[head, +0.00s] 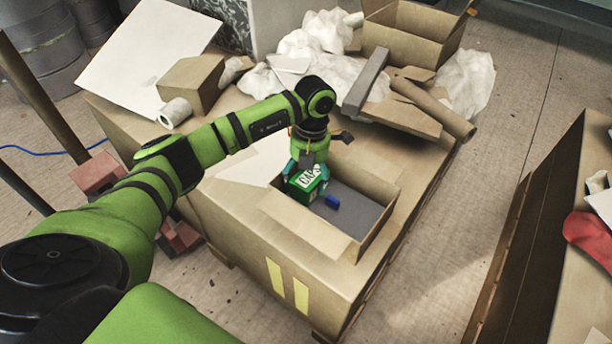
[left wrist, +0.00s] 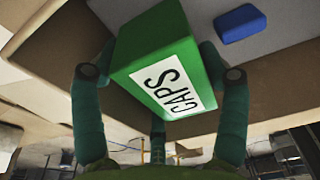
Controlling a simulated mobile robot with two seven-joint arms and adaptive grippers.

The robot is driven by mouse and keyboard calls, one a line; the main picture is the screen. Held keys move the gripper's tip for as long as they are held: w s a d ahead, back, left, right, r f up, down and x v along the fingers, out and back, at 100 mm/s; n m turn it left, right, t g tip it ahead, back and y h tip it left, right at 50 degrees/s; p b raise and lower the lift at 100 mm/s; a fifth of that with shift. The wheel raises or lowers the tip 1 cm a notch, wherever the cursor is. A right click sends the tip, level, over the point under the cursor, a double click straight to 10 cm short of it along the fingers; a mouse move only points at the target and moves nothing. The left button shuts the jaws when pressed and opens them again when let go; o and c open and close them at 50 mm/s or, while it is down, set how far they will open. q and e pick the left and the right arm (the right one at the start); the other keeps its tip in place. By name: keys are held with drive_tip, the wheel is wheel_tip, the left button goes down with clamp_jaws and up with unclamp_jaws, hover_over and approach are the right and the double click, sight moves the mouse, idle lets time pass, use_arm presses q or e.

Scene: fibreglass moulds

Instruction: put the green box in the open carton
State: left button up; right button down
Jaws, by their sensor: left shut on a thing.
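The green box (head: 305,183) has a white label reading CAPS. My left gripper (head: 307,170) is shut on it, and the box is at the left part of the open carton (head: 378,231), over its opening. In the left wrist view the green box (left wrist: 165,60) sits between the teal fingers of my left gripper (left wrist: 160,85). I cannot tell whether the box touches the carton's floor. A small blue block (head: 332,201) lies on the carton's grey floor, right of the green box; it also shows in the left wrist view (left wrist: 241,23). My right gripper is not in view.
The carton stands on a large cardboard-covered block (head: 240,235) with its flaps spread. Behind it are a grey bar (head: 365,82), a cardboard tube (head: 432,106), crumpled white sheeting (head: 310,45), a small brown box (head: 192,83) and another open carton (head: 412,38). Floor shows at right.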

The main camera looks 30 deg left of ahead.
use_arm(q)
drive_tip(key=shift+f, duration=0.15)
drive_tip(key=o, duration=1)
drive_tip(key=shift+o, duration=1.4)
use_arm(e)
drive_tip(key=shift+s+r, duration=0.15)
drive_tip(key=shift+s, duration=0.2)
use_arm(q)
drive_tip(key=shift+r, duration=0.35)
drive_tip(key=r, duration=0.3)
drive_tip(key=w+r+p, duration=0.1)
drive_tip(key=r, duration=0.7)
drive_tip(key=shift+w+d+p, duration=0.15)
drive_tip(key=shift+w+p, duration=0.05)
drive_tip(key=shift+p, duration=0.1)
drive_tip(key=shift+r, duration=0.6)
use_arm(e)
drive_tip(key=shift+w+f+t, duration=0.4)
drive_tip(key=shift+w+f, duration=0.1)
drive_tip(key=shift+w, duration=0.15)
